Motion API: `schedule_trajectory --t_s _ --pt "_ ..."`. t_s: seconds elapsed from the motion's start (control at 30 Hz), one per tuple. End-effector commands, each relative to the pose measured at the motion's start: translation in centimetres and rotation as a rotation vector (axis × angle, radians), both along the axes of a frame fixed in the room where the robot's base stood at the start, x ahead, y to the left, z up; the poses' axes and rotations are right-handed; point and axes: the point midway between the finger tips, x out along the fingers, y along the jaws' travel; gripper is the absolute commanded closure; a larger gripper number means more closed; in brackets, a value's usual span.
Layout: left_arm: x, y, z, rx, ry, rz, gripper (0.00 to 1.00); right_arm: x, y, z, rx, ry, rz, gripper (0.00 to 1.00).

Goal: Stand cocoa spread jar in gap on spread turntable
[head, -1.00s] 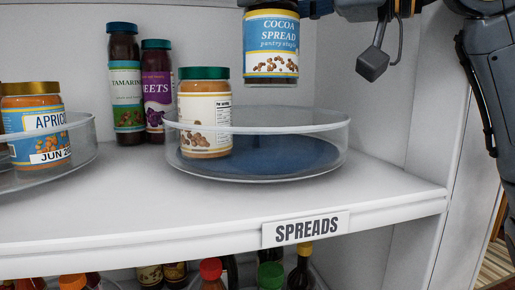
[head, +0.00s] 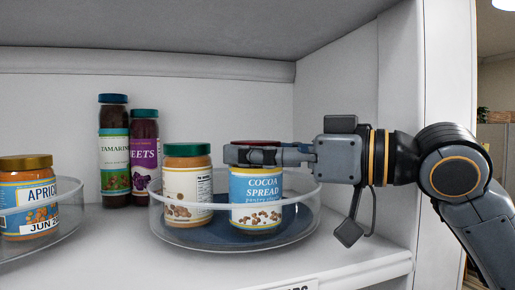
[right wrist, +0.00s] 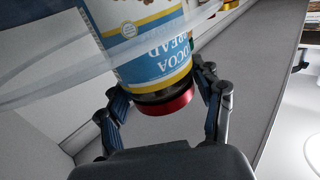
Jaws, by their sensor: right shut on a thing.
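The cocoa spread jar (head: 256,200) has a blue and white label and a dark red lid. It is upright inside the clear rim of the spread turntable (head: 235,244), right of a green-lidded jar (head: 188,190). My right gripper (head: 240,155) is shut on its lid from the right side. In the right wrist view the jar (right wrist: 150,50) appears upside down, its red lid (right wrist: 165,103) between the fingers (right wrist: 160,100). I cannot tell whether its base touches the turntable floor. My left gripper is not in view.
A tamarind bottle (head: 114,150) and a beets bottle (head: 145,155) stand behind on the left. A second turntable (head: 70,215) with an apricot jar (head: 28,195) is at far left. The cabinet's right wall (head: 340,90) is close to my right arm.

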Motion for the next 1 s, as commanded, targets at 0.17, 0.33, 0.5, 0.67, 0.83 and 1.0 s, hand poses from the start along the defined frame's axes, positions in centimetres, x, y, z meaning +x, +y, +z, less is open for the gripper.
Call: schedule_trajectory --t_s 0.17,0.33,0.5,0.67,0.83,1.0 --pt "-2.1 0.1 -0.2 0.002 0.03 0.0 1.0 0.0 0.0 0.1 0.004 -0.003 0.0 0.94" --pt "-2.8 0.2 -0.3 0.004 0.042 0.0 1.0 0.0 0.0 -0.2 -0.001 0.0 0.0 0.16" --pt "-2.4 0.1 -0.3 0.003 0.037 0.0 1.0 0.0 0.0 -0.2 0.0 0.001 0.0 0.11" --pt "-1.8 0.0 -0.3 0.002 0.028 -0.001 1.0 0.0 0.0 -0.2 -0.001 0.0 0.0 0.11" --pt "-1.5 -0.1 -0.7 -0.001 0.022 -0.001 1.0 -0.3 -0.8 -0.2 0.001 0.0 -0.002 0.11" --pt "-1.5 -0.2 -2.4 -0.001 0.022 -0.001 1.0 -1.7 -3.7 -0.5 0.002 -0.001 -0.005 0.11"
